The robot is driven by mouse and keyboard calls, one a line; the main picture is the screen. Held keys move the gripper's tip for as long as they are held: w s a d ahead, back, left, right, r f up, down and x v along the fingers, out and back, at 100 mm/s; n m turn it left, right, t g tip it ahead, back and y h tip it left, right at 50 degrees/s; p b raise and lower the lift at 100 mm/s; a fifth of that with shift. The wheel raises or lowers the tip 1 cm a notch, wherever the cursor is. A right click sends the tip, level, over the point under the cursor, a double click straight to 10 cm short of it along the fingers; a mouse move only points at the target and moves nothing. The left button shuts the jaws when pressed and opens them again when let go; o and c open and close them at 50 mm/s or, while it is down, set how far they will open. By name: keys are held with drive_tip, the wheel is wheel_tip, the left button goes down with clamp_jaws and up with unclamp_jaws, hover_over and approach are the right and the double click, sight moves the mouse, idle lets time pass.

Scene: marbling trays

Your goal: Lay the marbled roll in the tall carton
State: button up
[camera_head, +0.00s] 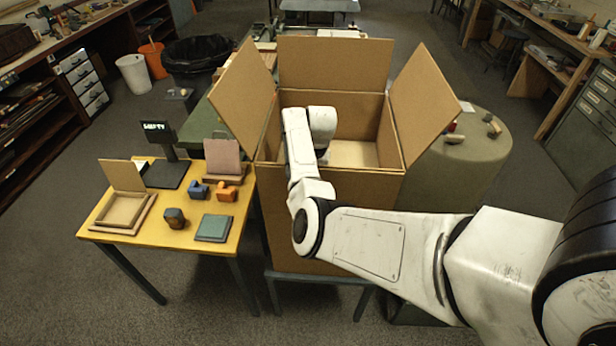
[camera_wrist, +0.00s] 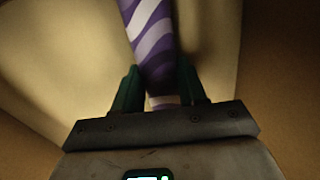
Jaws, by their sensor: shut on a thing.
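The tall carton (camera_head: 340,190) stands open in the middle of the head view, its flaps spread outward. My arm reaches over its front wall and the hand is down inside it. In the wrist view my gripper (camera_wrist: 160,92) is shut on the marbled roll (camera_wrist: 152,40), which has purple and white stripes. The roll extends away from the fingers past the top of the picture, so its far end is out of view. Tan carton surfaces surround it. In the head view the roll and my fingertips are hidden by the arm and carton. I cannot tell whether the roll touches the carton floor.
A yellow table (camera_head: 175,232) to the left bears a shallow tray (camera_head: 122,212), a dark scale-like device (camera_head: 168,173) and several small blocks. A round green-topped table (camera_head: 462,150) stands to the right with small items. The carton flaps rise around my arm.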

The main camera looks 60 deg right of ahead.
drive_tip(key=shift+f, duration=0.35)
drive_tip(key=shift+f, duration=0.15)
drive_tip(key=o, duration=1.1)
wheel_tip(320, 180, up, 12)
drive_tip(key=s+b, duration=0.1)
drive_tip(key=b, duration=0.1)
drive_tip(key=shift+s+d, duration=0.3)
drive_tip(key=shift+s, duration=0.1)
